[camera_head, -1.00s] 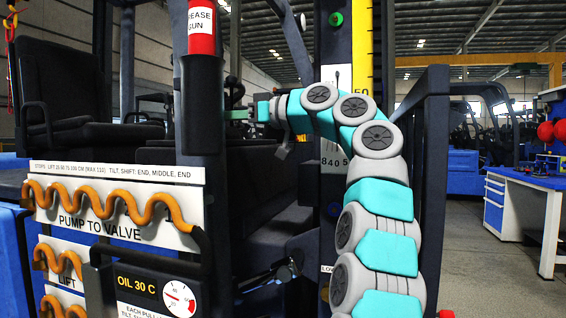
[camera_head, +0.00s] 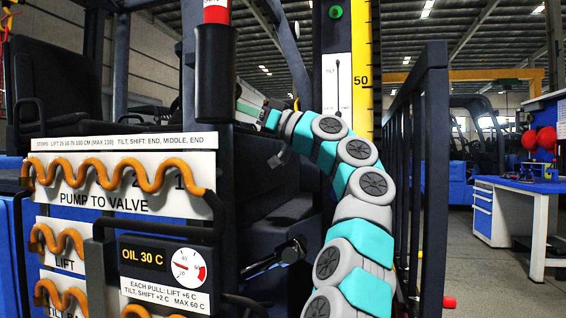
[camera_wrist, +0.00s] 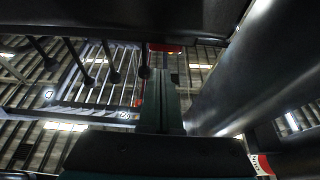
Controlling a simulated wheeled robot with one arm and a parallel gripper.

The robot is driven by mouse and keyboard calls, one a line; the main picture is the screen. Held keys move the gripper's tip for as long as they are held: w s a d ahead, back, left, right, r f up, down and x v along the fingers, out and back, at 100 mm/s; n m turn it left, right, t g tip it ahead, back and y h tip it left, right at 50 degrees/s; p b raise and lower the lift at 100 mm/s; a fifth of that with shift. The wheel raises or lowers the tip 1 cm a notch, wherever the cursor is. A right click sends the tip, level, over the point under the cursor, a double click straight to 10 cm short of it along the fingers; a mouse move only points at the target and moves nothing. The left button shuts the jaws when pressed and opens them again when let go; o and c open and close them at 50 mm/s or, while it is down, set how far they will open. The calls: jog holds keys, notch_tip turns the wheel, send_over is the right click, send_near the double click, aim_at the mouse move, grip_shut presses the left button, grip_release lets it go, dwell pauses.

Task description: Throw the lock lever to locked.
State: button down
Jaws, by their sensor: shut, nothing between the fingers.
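My gripper (camera_head: 248,104) reaches into the cab opening of the machine, just right of the black post, at the end of my turquoise and grey arm. In the wrist view its green fingers (camera_wrist: 163,98) are together and empty, pointing away from the camera. Several dark levers with round knobs (camera_wrist: 115,76) show left of the fingers, one knob (camera_wrist: 145,72) close beside the fingertips; I cannot tell if they touch. A small red-orange part (camera_wrist: 165,48) lies just beyond the tips. No lever is readably marked as the lock, so I cannot tell which it is or its position.
The black post (camera_head: 213,90) stands close left of my gripper, and the yellow-scaled mast (camera_head: 362,70) to its right. A panel with orange hoses (camera_head: 120,205) and an oil gauge (camera_head: 188,267) is at left. A black railing (camera_head: 432,150) stands right of my arm.

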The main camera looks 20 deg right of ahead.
jog(key=s+d+f+t+y+b, duration=0.2)
jog(key=s+d+f+y+b, duration=0.1)
jog(key=s+d+f+b, duration=0.4)
jog(key=shift+d+f+t+y+b, duration=0.3)
jog(key=shift+d+f+b, duration=0.35)
jog(key=shift+d, duration=0.85)
jog(key=shift+s, duration=0.15)
